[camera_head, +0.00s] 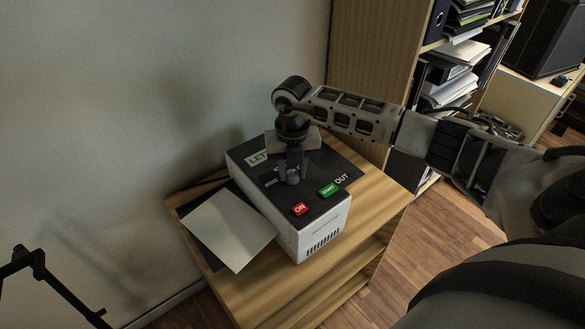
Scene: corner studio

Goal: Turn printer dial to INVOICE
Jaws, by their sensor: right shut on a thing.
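The printer (322,224) is a white box with a dark top. It stands on a wooden cabinet. A red ON button (300,209), a green START button (329,190) and labels, one partly hidden and starting "LET", show on its top. My right gripper (292,178) points down from above and is shut on the dial (293,180) in the middle of the top. The gripper hides much of the dial and the marks around it, so I cannot tell the dial's setting. My left gripper is not in view.
A pale sheet (230,230) on a dark tray lies at the printer's left side. The wooden cabinet (262,300) has bare top in front. A bookshelf (375,50) with papers stands behind right. A dark thin frame (45,275) shows at the lower left.

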